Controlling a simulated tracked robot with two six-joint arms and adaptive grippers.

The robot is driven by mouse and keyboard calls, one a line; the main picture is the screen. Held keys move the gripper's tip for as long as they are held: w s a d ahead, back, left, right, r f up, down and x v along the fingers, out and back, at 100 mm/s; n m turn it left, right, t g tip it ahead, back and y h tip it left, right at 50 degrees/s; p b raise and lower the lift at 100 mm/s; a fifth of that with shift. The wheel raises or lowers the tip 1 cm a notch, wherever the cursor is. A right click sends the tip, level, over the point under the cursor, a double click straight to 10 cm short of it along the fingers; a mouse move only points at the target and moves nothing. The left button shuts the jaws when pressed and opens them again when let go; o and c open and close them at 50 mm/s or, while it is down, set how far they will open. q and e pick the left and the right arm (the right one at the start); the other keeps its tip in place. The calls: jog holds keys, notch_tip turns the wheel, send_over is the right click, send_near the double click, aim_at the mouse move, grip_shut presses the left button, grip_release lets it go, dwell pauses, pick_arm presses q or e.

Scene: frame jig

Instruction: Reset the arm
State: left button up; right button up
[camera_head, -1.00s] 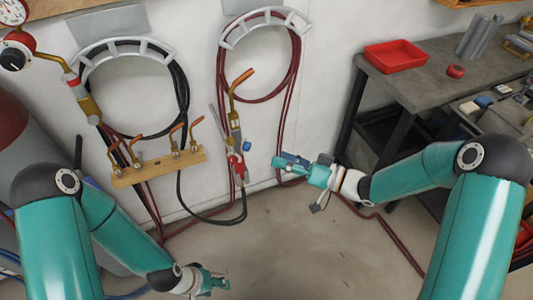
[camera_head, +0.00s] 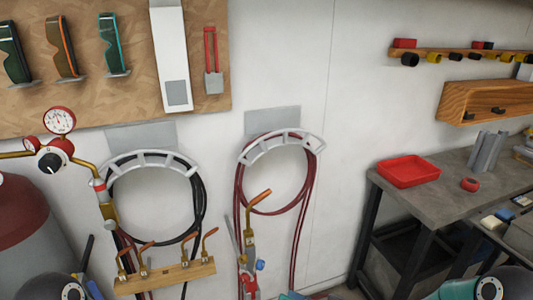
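My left arm shows only as a dark joint at the bottom left edge, and its gripper is out of the picture. My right arm shows a teal and black joint at the bottom right corner. A small teal and grey piece at the bottom edge, right of the torch, may be part of my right gripper (camera_head: 292,296), but its fingers are cut off. The torch (camera_head: 250,240) with its copper tip hangs on the wall beside the looped red hose (camera_head: 300,205).
A black hose (camera_head: 199,205) hangs on the left rack, above a wooden strip (camera_head: 165,277) holding copper tips. A gauge (camera_head: 60,121) stands at the left by a gas cylinder (camera_head: 22,225). A workbench (camera_head: 440,205) with a red tray (camera_head: 408,171) is at the right. Goggles (camera_head: 62,48) hang on the board above.

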notch_tip(320, 180, down, 8)
jog(key=s+m+h, duration=0.2)
jog(key=m+h, duration=0.2)
jog(key=s+d+f+g+h, duration=0.2)
jog(key=s+f+g+h, duration=0.1)
jog(key=s+f, duration=0.4)
jog(key=s+d+f+m+g+h, duration=0.1)
jog(key=s+d+f+g+h, duration=0.2)
jog(key=s, duration=0.9)
notch_tip(320, 180, down, 4)
jog(key=shift+f+g, duration=0.1)
jog(key=shift+g, duration=1.1)
